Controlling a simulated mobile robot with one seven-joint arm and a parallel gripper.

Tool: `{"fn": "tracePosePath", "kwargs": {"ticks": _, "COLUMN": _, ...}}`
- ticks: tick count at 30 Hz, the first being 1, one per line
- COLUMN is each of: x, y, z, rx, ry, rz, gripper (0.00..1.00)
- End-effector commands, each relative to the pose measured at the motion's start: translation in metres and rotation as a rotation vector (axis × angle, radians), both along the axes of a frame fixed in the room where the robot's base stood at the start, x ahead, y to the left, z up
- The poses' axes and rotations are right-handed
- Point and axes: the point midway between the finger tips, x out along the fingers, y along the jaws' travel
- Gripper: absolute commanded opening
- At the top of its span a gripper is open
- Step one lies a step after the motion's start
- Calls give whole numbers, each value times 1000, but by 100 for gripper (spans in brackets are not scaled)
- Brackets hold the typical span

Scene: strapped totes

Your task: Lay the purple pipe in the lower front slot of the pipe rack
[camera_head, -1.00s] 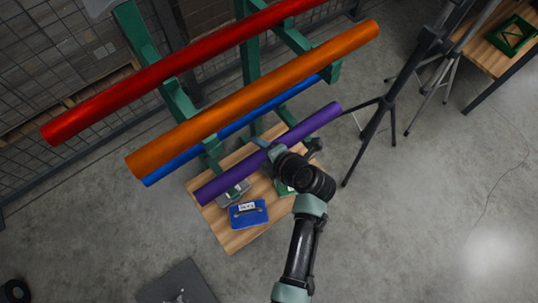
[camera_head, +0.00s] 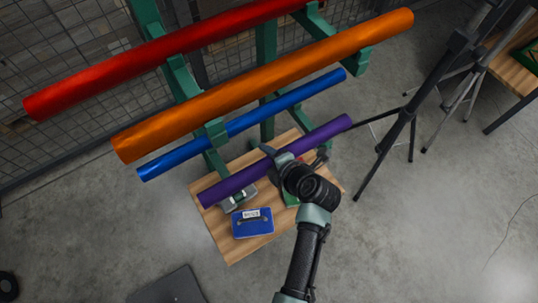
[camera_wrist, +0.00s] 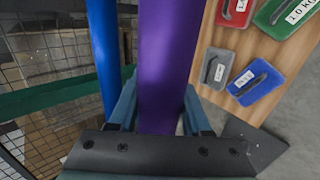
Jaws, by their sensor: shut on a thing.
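The purple pipe (camera_head: 240,181) is held by my gripper (camera_head: 277,156) near its middle, in front of and below the blue pipe. In the wrist view the purple pipe (camera_wrist: 165,60) runs between both fingers of my gripper (camera_wrist: 158,105). The green pipe rack (camera_head: 182,78) carries a red pipe (camera_head: 150,60) at the upper back and an orange pipe (camera_head: 250,85) at the upper front. A blue pipe (camera_head: 240,124) lies lower, behind the purple one; it also shows in the wrist view (camera_wrist: 103,50). The lower front slot is not clearly visible from here.
A wooden board (camera_head: 240,247) below holds a blue weight (camera_head: 252,224), a grey weight (camera_head: 237,197) and others, seen closer in the wrist view. A black tripod (camera_head: 408,112) stands to the right. A mesh fence (camera_head: 60,130) is behind the rack.

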Motion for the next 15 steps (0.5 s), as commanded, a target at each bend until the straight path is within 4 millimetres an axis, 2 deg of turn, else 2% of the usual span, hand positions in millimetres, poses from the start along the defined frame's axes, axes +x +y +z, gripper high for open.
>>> {"fn": "tracePosePath", "kwargs": {"ticks": 13, "x": 1, "y": 0, "z": -3, "rx": 0, "ry": -2, "rz": 0, "gripper": 0}}
{"fn": "tracePosePath", "kwargs": {"ticks": 14, "x": 1, "y": 0, "z": -3, "rx": 0, "ry": -2, "rz": 0, "gripper": 52}}
{"fn": "tracePosePath", "kwargs": {"ticks": 15, "x": 1, "y": 0, "z": -3, "rx": 0, "ry": -2, "rz": 0, "gripper": 59}}
